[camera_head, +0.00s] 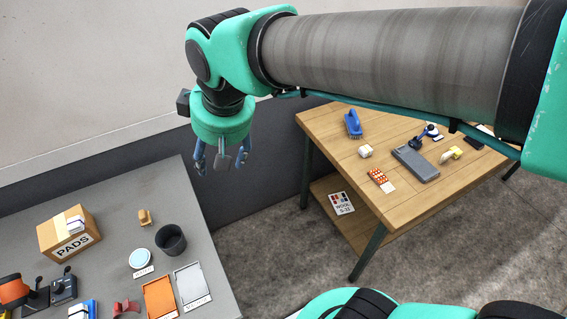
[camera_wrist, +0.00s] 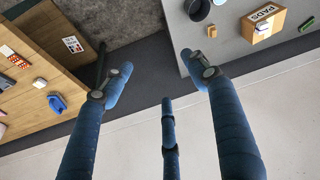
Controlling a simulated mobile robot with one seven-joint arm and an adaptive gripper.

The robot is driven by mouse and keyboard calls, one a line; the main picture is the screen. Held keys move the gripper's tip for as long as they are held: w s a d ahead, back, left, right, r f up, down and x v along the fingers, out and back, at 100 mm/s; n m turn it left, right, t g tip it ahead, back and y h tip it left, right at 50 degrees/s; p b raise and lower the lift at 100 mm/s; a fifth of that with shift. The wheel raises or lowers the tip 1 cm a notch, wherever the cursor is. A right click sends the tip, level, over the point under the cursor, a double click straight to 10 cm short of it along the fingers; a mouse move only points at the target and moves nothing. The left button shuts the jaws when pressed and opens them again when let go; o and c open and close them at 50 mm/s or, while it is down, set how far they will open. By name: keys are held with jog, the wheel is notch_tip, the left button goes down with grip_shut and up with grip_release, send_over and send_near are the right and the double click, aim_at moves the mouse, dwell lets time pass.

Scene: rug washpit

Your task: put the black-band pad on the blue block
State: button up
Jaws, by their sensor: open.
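My gripper (camera_head: 222,160) is open and empty. It hangs in the air past the right back edge of the grey table, with its blue fingers spread in the wrist view (camera_wrist: 158,78). A small white pad with a dark band (camera_head: 74,224) lies on top of the cardboard PADS box (camera_head: 54,236); I cannot tell whether the band is black or blue. A blue block (camera_head: 92,305) is partly in view at the bottom edge of the head view, with a white piece beside or on it. My gripper is well apart from both.
The grey table (camera_head: 120,205) also holds a dark cup (camera_head: 171,240), a round white dish (camera_head: 140,258), an orange tray (camera_head: 159,297) and a grey tray (camera_head: 192,286). The wooden table (camera_head: 330,125) at right bears a blue brush (camera_head: 353,123) and several small things.

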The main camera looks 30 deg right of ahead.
jog(key=s+d+f+m+t+h, duration=0.1)
jog(key=s+d+m, duration=0.3)
jog(key=s+d, duration=0.7)
jog(key=shift+s+d+m+t, duration=0.15)
jog(key=shift+s+m+t, duration=0.15)
jog(key=shift+m, duration=0.1)
dwell(0.7)
